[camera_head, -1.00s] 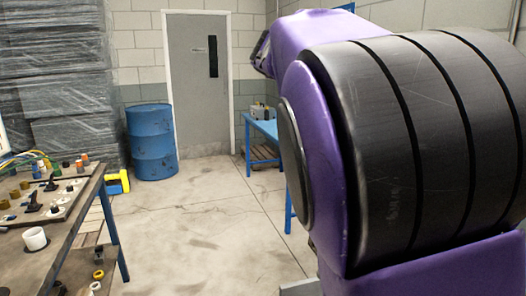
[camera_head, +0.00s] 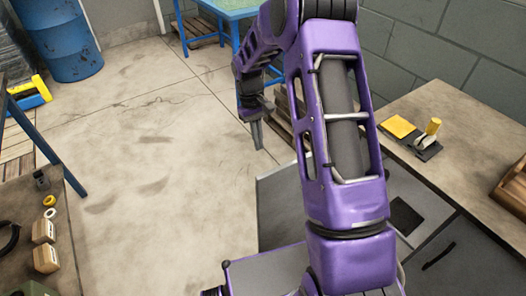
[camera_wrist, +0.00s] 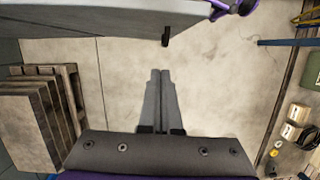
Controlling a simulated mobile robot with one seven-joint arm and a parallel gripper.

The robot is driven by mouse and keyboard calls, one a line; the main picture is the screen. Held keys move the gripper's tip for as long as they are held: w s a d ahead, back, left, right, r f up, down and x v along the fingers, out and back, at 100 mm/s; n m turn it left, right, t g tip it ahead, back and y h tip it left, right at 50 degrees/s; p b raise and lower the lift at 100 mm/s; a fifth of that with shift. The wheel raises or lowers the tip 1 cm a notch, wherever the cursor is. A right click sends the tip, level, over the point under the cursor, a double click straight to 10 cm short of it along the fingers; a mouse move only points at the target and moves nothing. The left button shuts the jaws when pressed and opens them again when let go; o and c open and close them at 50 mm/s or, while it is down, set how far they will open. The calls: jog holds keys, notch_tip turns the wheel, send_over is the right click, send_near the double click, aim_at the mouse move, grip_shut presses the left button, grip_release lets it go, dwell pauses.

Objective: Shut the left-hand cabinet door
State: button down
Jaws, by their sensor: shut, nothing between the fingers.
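The left-hand cabinet door (camera_head: 279,208) is a grey panel standing open, swung out from the cabinet under the right-hand bench. My arm hides part of it in the head view. The cabinet's interior (camera_head: 425,208) shows to the right of my arm. My gripper (camera_head: 258,147) is shut and empty, pointing down beyond the door, apart from it in the picture. In the wrist view my gripper (camera_wrist: 160,72) has its fingers together over bare floor. The grey door (camera_wrist: 100,22) runs along the top of that view, with a dark handle (camera_wrist: 166,37) just ahead of the fingertips.
The bench top (camera_head: 470,125) holds a yellow item and a small tool. A neighbouring door with a dark handle (camera_head: 439,256) looks closed. Wooden pallets (camera_wrist: 40,115) lie left in the wrist view. A blue drum (camera_head: 62,40) stands far left. Floor at centre left is clear.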

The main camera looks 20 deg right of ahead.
aim_at(269, 174)
jog(key=shift+s+d+f+b, duration=0.25)
jog(key=shift+s+f, duration=0.75)
jog(key=shift+f, duration=0.45)
jog(key=shift+s+d+f+b, duration=0.25)
jog(key=shift+s+f, duration=0.8)
jog(key=shift+f, duration=0.45)
jog(key=shift+s+d+f+b, duration=0.25)
jog(key=shift+s+f, duration=0.75)
jog(key=shift+f, duration=0.45)
